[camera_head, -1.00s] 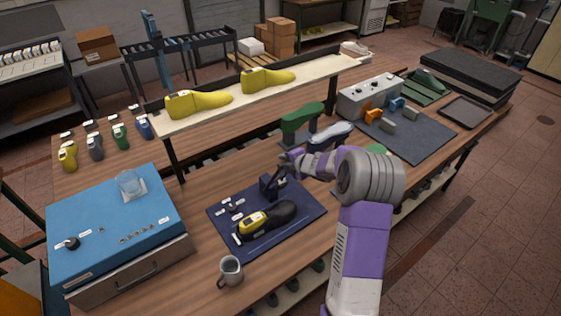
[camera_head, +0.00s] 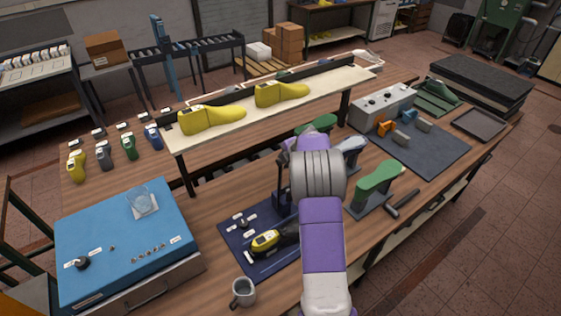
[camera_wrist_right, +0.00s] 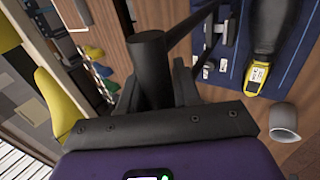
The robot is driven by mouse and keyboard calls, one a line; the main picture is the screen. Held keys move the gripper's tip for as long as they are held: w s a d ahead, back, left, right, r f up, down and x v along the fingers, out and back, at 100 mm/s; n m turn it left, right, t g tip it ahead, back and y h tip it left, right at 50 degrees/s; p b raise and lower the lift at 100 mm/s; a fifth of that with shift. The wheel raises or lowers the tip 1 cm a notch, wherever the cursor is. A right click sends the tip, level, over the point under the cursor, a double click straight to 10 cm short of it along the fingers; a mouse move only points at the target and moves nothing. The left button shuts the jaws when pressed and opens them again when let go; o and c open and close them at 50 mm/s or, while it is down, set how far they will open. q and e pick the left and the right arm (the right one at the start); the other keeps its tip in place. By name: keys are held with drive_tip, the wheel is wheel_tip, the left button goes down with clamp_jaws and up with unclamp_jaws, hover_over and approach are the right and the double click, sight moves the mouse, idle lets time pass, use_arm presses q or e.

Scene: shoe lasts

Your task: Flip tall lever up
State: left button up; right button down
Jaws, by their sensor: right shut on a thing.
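The tall lever (camera_head: 280,178) is dark and rises from a dark base on the navy mat (camera_head: 240,258). It looks close to upright in the head view, its top partly hidden by my right arm. In the right wrist view, its thick dark cylindrical handle (camera_wrist_right: 147,60) sits between the black fingers of my right gripper (camera_wrist_right: 152,82), which is shut on it. In the head view that gripper is mostly hidden behind my purple and grey wrist. My left gripper is not in view.
A small lever (camera_head: 243,222) and a yellow-and-black tool (camera_head: 266,240) sit on the mat. A mug (camera_head: 243,291) stands in front and a blue box (camera_head: 120,240) at left. Yellow shoe lasts (camera_head: 211,120) stand on the raised shelf behind. A green last (camera_head: 379,176) is right of my arm.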

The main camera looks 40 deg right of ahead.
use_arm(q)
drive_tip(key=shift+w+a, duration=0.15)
use_arm(e)
drive_tip(key=shift+w+a+f+g, duration=0.15)
drive_tip(key=shift+w+f+g, duration=0.25)
drive_tip(key=c, duration=1.1)
unclamp_jaws()
drive_tip(key=shift+o, duration=1)
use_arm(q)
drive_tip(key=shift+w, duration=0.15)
use_arm(e)
drive_tip(key=shift+w+r, duration=0.1)
drive_tip(key=shift+w, duration=0.1)
drive_tip(key=v, duration=0.7)
drive_tip(key=shift+s+r, duration=0.2)
drive_tip(key=shift+r, duration=0.05)
